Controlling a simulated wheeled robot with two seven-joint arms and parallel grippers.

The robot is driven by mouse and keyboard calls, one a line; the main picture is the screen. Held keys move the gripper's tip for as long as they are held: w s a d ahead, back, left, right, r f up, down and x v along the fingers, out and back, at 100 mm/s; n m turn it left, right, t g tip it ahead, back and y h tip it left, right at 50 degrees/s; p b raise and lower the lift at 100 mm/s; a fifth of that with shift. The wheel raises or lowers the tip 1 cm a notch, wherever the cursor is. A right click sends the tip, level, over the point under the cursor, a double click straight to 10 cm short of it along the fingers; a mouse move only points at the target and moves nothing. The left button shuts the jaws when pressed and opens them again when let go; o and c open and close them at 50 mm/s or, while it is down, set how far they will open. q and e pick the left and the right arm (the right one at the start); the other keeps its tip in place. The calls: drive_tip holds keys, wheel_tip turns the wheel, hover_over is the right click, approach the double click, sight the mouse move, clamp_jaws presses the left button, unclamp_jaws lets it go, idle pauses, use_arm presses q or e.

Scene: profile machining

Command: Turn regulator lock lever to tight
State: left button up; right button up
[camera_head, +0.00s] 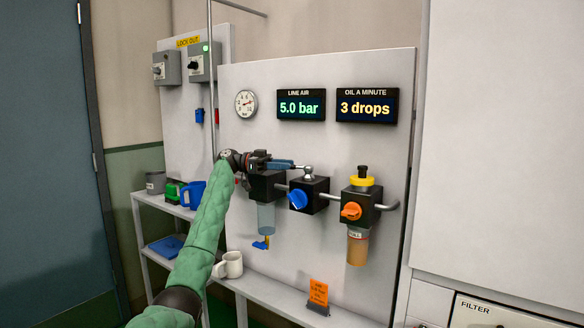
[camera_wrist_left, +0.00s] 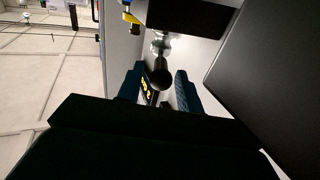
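The lock lever is a dark rod with a rounded black end (camera_wrist_left: 162,78) and a silver hub (camera_wrist_left: 160,44) in the left wrist view. In the head view its silver hub (camera_head: 308,172) sits on top of the black regulator block (camera_head: 316,194), which has a blue knob (camera_head: 298,200) in front. My left gripper (camera_head: 290,165) reaches in level from the left. In the wrist view its two dark blue fingers (camera_wrist_left: 166,88) stand apart on either side of the black lever end, with a gap visible at the right finger. My right gripper is not in view.
A filter with a clear bowl (camera_head: 266,218) hangs left of the regulator, under my gripper. An oiler with a yellow cap and orange knob (camera_head: 351,211) stands to the right. Displays (camera_head: 301,105) read 5.0 bar and 3 drops. A white mug (camera_head: 229,264) is on the shelf below.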

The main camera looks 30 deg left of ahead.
use_arm(q)
drive_tip(key=shift+v, duration=2.05)
drive_tip(key=shift+c, duration=0.5)
